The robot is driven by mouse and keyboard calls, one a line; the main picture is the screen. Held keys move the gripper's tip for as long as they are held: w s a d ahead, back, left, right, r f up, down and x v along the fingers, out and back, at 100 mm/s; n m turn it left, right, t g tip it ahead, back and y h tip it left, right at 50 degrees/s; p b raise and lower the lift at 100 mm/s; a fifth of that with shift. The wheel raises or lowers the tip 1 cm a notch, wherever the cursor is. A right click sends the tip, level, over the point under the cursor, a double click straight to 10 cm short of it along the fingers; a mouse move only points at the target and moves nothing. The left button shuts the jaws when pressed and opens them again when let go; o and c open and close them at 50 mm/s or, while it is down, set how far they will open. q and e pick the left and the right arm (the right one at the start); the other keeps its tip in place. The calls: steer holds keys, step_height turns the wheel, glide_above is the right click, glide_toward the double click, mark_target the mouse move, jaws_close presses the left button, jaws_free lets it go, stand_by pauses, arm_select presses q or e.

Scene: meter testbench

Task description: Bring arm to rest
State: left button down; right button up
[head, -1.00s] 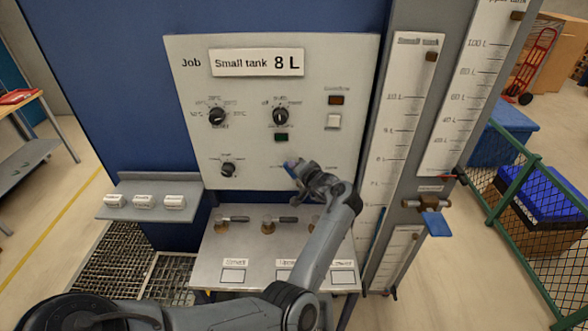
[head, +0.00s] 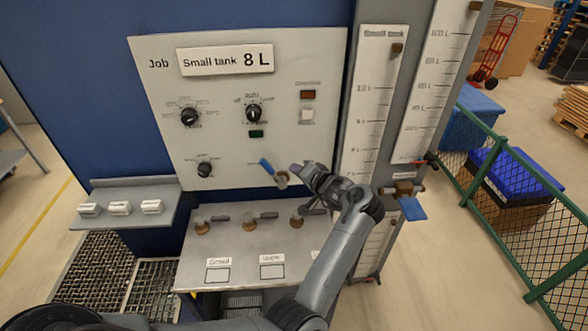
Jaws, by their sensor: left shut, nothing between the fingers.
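My left arm reaches in from the lower left. Its gripper (head: 298,168) is in front of the lower right part of the white panel (head: 225,150), just right of a blue-handled lever (head: 268,168). The gripper is shut and empty, apart from the blue handle. The lever tilts up to the left. My right gripper is not in view.
The panel has black knobs (head: 190,117) and a job sign reading Small tank 8 L (head: 226,60). A bench (head: 240,268) below carries several small valves (head: 250,222). A shelf with white blocks (head: 120,208) is left. Tank gauges (head: 372,100) stand right.

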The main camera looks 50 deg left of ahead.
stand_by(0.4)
arm_select(q)
steer(key=s+a+f+m+t+y, duration=0.1)
steer(key=s+a+f+m, duration=0.15)
steer(key=s+f, duration=0.55)
steer(key=s+a+f+m+t+y, duration=0.1)
steer(key=s+a+f+m, duration=0.15)
steer(key=s+f, duration=0.55)
steer(key=d+f+m+t+h, duration=0.4)
steer(key=d+f+t+h, duration=0.15)
steer(key=d, duration=0.25)
steer(key=s+d+m+h, duration=0.1)
steer(key=s+d+h, duration=0.25)
steer(key=d, duration=0.55)
steer(key=s+d+m+h, duration=0.1)
steer(key=s+d+h, duration=0.1)
steer(key=d+h, duration=0.5)
steer(key=s+d+r+n+g, duration=0.45)
steer(key=s+d, duration=0.35)
steer(key=d, duration=0.3)
step_height(320, 180, up, 17)
steer(key=p, duration=1.7)
steer(key=shift+f+h, duration=0.2)
steer(key=shift+h, duration=0.1)
